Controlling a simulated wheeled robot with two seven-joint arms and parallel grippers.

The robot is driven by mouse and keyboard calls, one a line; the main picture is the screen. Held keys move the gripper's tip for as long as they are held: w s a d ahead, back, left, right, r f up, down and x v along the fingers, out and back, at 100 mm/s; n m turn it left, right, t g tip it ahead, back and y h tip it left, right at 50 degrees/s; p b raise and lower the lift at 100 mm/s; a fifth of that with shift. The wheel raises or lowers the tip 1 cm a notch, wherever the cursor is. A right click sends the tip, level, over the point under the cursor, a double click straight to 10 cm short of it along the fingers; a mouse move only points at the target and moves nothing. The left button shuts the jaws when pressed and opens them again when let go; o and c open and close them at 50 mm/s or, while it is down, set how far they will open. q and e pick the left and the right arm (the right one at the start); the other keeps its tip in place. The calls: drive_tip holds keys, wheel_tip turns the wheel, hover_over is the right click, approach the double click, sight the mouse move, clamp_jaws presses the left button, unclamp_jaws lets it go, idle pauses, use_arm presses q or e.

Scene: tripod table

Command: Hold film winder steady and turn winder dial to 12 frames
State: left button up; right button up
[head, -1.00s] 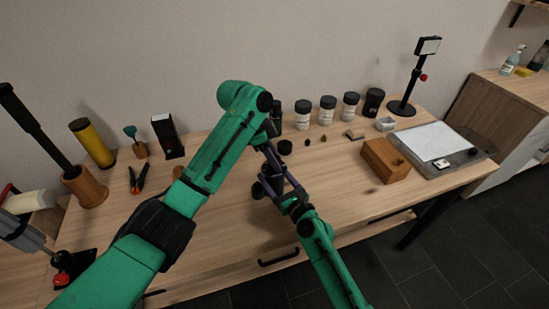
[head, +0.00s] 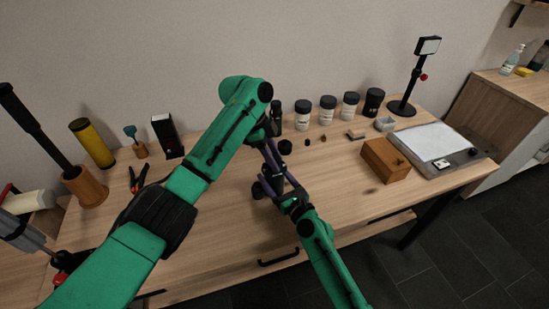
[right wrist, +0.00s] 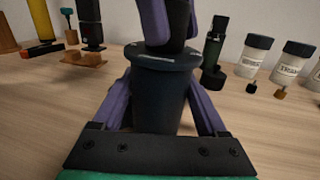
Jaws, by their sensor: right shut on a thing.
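The film winder, a dark tapered cylinder with a wider rim, stands upright in the right wrist view (right wrist: 160,95). My right gripper (right wrist: 165,115) is shut on its body, with one purple finger on each side. My left gripper (right wrist: 172,22) comes down from above. Its purple fingers stand on either side of a dark part at the winder's top, and whether they press on it cannot be told. In the head view my left gripper (head: 274,165) and right gripper (head: 284,192) meet at the winder, which they mostly cover. The dial's marks cannot be read.
Several dark-lidded jars, one of them here (head: 303,115), stand along the back of the wooden table. A wooden box (head: 385,161) and a light panel (head: 434,143) are at the right. Orange-handled pliers (head: 139,179) lie at the left. The table front is largely clear.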

use_arm(q)
drive_tip(key=o, duration=0.4)
use_arm(e)
drive_tip(key=shift+f, duration=0.1)
use_arm(q)
drive_tip(key=shift+r, duration=0.15)
drive_tip(key=v, duration=1.1)
drive_tip(key=shift+a+r, duration=0.15)
drive_tip(key=shift+r, duration=0.25)
use_arm(e)
drive_tip(key=o, duration=1.6)
